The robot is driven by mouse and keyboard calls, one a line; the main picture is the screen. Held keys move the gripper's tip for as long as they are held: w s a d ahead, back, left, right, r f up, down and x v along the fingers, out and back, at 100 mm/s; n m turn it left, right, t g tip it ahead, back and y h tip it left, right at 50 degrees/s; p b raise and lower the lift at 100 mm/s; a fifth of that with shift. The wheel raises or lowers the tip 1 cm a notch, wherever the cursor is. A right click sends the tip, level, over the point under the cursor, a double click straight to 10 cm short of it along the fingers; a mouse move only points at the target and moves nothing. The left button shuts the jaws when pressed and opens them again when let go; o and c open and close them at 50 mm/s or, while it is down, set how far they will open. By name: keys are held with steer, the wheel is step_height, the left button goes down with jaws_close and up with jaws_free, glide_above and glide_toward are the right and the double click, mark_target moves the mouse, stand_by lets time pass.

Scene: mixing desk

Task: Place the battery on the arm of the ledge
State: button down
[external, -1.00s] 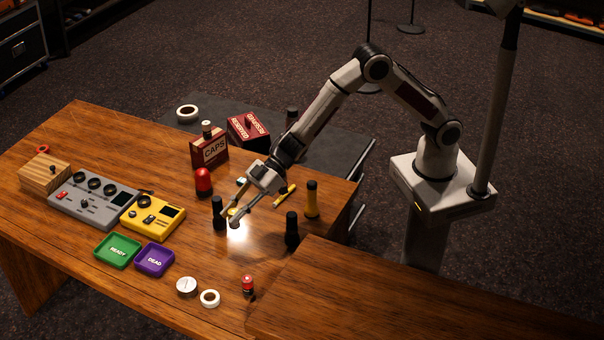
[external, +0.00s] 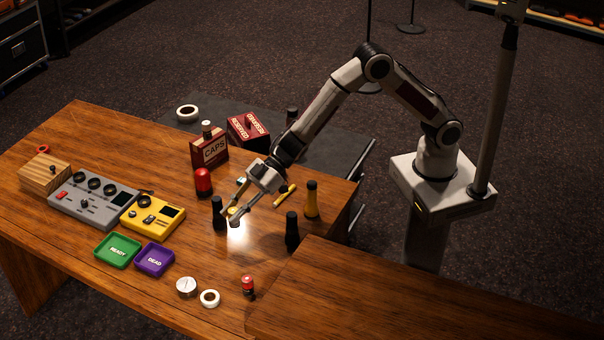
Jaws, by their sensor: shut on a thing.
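My gripper (external: 232,217) is low over the middle of the desk, fingers pointing down and left, beside a black bottle-shaped thing (external: 218,211). It is shut on a small yellow thing (external: 234,211), mostly hidden by the fingers; I cannot tell for sure that this is the battery. A small red and black cylinder (external: 248,284) stands near the front edge. The raised wooden ledge (external: 400,300) runs along the front right.
A red dome (external: 203,182) and caps box (external: 209,150) stand behind. Green (external: 118,266) and purple (external: 155,273) trays lie at left. The ledge top is clear.

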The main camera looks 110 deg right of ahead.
steer(key=s+a+r+n+g+y, duration=0.1)
steer(key=s+a+r, duration=0.25)
steer(key=a, duration=0.35)
steer(key=s+a+r+n+y, duration=0.1)
steer(key=s+a+r+n, duration=0.1)
steer(key=a+r, duration=0.35)
steer(key=s+a+r+n+g+y, duration=0.1)
steer(key=s+a+r, duration=0.1)
steer(key=a, duration=0.6)
steer(key=s+a+r+n+g+y, duration=0.2)
steer(key=s+a+r+n, duration=0.1)
steer(key=s+a, duration=0.8)
steer(key=s+r, duration=0.1)
steer(key=s, duration=0.4)
steer(key=shift+a+r+g+y, duration=0.2)
steer(key=shift+a+g+y, duration=0.1)
steer(key=shift+g, duration=0.1)
steer(key=shift+f, duration=3.15)
steer(key=shift+f, duration=0.1)
